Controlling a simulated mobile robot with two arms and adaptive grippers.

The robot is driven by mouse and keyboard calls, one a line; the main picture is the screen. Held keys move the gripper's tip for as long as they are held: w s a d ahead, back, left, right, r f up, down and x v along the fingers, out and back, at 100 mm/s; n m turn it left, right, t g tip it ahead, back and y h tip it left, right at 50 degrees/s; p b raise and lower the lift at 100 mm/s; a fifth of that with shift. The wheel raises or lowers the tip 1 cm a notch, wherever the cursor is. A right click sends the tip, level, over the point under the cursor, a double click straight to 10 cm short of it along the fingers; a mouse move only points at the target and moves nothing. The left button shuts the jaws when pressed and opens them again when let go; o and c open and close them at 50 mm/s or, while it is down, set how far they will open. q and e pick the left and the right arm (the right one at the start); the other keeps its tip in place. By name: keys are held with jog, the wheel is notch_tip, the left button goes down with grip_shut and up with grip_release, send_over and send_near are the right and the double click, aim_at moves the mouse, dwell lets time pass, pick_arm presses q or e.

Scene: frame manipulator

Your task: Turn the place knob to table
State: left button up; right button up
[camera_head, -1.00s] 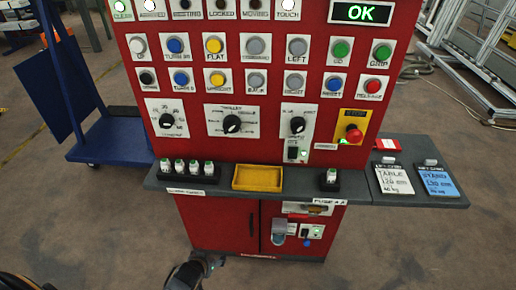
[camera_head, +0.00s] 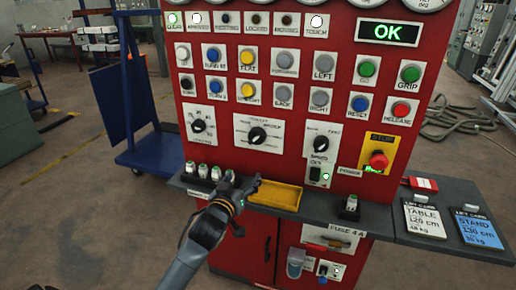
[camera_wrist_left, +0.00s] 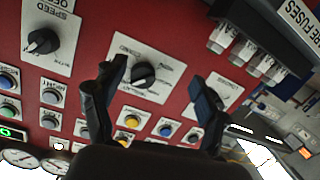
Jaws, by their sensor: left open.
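The middle knob (camera_head: 257,135), black on a white plate whose small labels seem to include "trolley", looks like the place knob. It is on the red panel; its pointer direction is hard to read. My left gripper (camera_head: 243,182) is below it, in front of the panel's ledge, open and empty. In the left wrist view the same knob (camera_wrist_left: 144,75) shows between the two spread fingers of the gripper (camera_wrist_left: 160,84), apart from them. My right gripper is not in view.
A left knob (camera_head: 198,126) and a speed knob (camera_head: 318,143) flank it. Push buttons sit above. A yellow tray (camera_head: 276,196) and white fuses (camera_head: 203,171) are on the ledge near my left gripper. A red emergency stop (camera_head: 378,160) is at right.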

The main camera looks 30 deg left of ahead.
pick_arm(q)
jog(key=t, duration=0.1)
send_near(255, 140)
jog(key=v, duration=0.4)
jog(key=shift+n+y, duration=0.3)
jog(key=x, duration=1.4)
jog(key=shift+d+f, duration=0.15)
jog(key=c, duration=1.2)
